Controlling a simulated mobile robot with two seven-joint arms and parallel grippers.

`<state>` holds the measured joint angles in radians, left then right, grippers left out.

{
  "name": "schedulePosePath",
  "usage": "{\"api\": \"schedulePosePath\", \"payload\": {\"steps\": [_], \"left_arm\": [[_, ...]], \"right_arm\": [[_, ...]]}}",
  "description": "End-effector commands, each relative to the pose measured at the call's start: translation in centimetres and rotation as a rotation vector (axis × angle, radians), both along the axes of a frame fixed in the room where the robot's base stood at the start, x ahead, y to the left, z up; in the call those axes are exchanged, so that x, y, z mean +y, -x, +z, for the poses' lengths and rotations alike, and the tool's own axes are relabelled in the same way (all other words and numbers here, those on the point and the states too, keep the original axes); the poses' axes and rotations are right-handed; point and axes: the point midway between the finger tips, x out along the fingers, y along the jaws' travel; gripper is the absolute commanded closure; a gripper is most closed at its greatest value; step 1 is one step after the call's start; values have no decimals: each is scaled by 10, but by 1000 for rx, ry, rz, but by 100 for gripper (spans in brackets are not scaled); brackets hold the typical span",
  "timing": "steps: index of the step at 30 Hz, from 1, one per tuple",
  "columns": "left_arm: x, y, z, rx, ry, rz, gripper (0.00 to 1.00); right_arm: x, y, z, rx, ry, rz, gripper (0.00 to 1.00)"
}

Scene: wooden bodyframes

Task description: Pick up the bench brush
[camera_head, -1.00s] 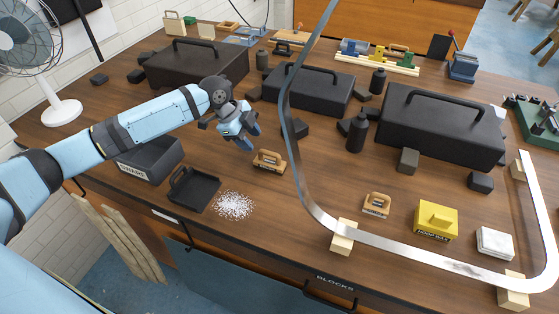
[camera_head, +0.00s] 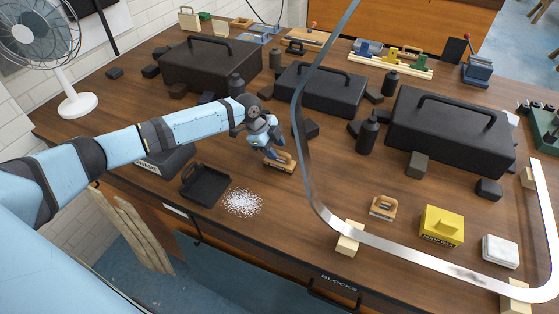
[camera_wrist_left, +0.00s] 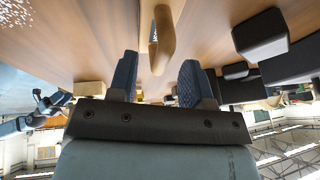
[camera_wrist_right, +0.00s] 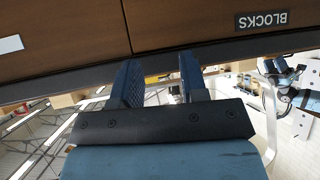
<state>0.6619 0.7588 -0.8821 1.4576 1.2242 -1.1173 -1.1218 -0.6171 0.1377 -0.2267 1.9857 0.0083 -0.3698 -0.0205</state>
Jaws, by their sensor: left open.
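The bench brush (camera_head: 279,164), a small wooden block with a raised handle, lies on the workbench to the right of a pile of white shavings. My left gripper (camera_head: 272,147) is just above it, open, and partly hides it. In the left wrist view the brush's wooden handle (camera_wrist_left: 161,42) lies just ahead of my spread left fingers (camera_wrist_left: 159,82), in line with the space between them. Contact cannot be told. My right gripper (camera_wrist_right: 156,82) shows only in its wrist view, open and empty, near the bench front with the BLOCKS label.
A black dustpan (camera_head: 205,184) and white shavings (camera_head: 243,203) lie left of the brush. A bent metal strip (camera_head: 304,150) rises to its right. Another small wooden tool (camera_head: 382,207) and a yellow block (camera_head: 441,226) stand further right. Black toolboxes (camera_head: 320,91) are behind.

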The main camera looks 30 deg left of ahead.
Motion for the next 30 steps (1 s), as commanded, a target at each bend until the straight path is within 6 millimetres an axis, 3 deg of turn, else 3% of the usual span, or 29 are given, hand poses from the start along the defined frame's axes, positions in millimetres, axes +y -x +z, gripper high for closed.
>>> {"api": "schedulePosePath", "payload": {"steps": [6, 14, 20, 30], "left_arm": [[-10, -7, -22, 1, 1, 0, 55], [-11, -7, -25, 0, 0, 0, 55], [-11, -7, -25, 0, 0, 0, 100], [-10, -7, -23, -1, 0, 0, 100]], "right_arm": [[-1, 0, 8, -3, 0, -4, 60], [-1, 0, 8, -3, 0, -5, 60], [-1, 0, 9, -4, -1, -5, 60], [0, 0, 9, -4, -1, -5, 60]]}}
